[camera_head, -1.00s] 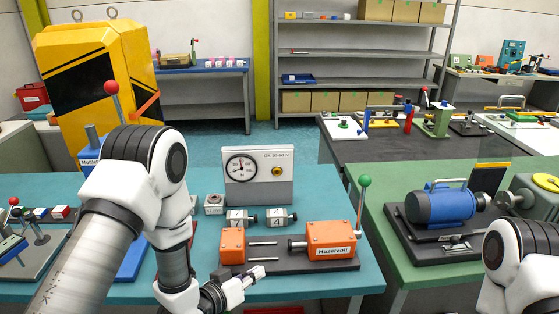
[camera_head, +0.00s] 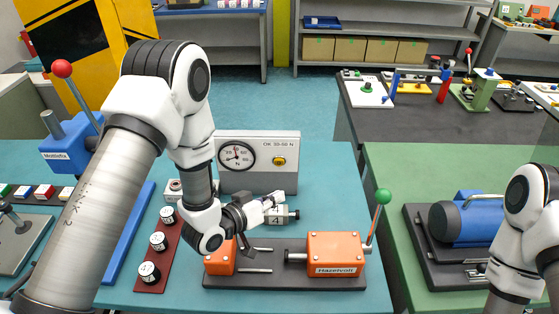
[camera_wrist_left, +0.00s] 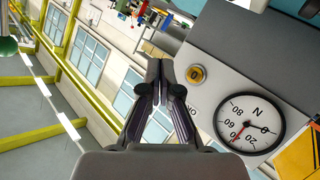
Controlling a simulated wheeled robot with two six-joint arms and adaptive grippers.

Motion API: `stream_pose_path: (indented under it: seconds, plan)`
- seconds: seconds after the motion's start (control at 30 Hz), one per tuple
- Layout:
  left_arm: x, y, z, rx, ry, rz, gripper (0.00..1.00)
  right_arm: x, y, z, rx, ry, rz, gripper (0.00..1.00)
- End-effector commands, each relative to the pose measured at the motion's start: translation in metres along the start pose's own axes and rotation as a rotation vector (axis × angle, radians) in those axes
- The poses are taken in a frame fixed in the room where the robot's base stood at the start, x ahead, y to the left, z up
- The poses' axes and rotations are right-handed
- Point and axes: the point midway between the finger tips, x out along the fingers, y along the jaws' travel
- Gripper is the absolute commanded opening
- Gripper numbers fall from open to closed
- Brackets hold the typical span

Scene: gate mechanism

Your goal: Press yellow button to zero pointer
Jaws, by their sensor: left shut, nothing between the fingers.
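The yellow button (camera_head: 279,161) is on the front of a grey gauge box, right of the round dial (camera_head: 236,157). My left gripper (camera_head: 277,200) is shut and empty, in front of and below the button. In the left wrist view, the shut fingers (camera_wrist_left: 160,68) appear beside the button (camera_wrist_left: 196,75); a gap shows between them in the picture. The dial also shows there (camera_wrist_left: 249,123), rotated, with a red mark or hand and a dark pointer away from it. My right gripper is out of view; only its arm shows at the right edge.
An orange clamp device with a green-knobbed lever (camera_head: 338,254) stands in front of the gauge. A red rack of weights (camera_head: 158,243) is at left. A blue motor (camera_head: 468,218) stands on the green table.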

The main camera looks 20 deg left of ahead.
Motion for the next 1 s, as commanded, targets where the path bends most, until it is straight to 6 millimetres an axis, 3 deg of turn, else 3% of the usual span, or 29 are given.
stream_pose_path:
  seconds: [0.17, 0.63, 1.0]
  plan:
    - [0.008, -0.006, -0.006, 0.000, 0.002, 0.001, 0.00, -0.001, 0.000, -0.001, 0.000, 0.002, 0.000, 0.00]
    - [0.054, -0.039, -0.038, 0.000, 0.002, 0.001, 0.00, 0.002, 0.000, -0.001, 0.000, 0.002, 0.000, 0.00]
    - [0.061, -0.045, -0.044, 0.000, 0.000, 0.000, 0.00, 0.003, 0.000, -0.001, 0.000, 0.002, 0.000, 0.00]
